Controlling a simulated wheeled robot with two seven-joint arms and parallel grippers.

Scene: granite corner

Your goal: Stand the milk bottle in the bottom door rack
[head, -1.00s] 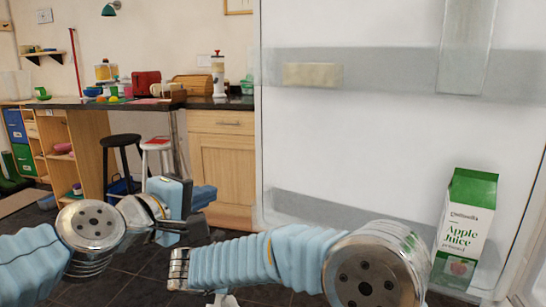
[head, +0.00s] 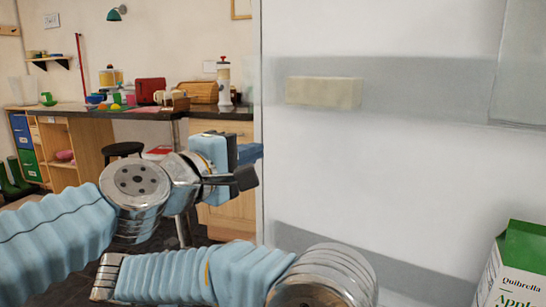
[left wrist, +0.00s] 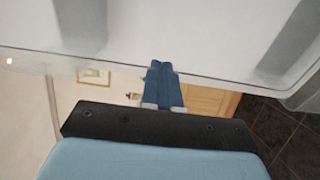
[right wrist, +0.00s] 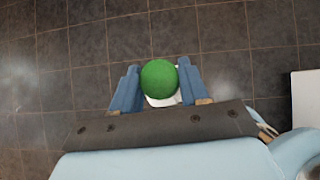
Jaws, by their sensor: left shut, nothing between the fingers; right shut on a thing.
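The milk bottle shows from above in the right wrist view as a round green cap (right wrist: 159,78) with a little white body below it. My right gripper (right wrist: 160,75) is shut on it, one blue finger on each side, over the tiled floor. The bottle is out of sight in the head view. The bottom door rack (head: 370,262) is a grey translucent band low on the white fridge door. My left gripper (head: 245,178) is shut and empty, left of the door's edge. Its closed fingers (left wrist: 162,85) show close to the door in the left wrist view.
A green and white apple juice carton (head: 520,265) stands at the right end of the bottom rack. A pale block (head: 325,92) sits in the rack above. A counter (head: 215,112) with stools is behind at left. Dark floor tiles (right wrist: 80,50) lie clear under the bottle.

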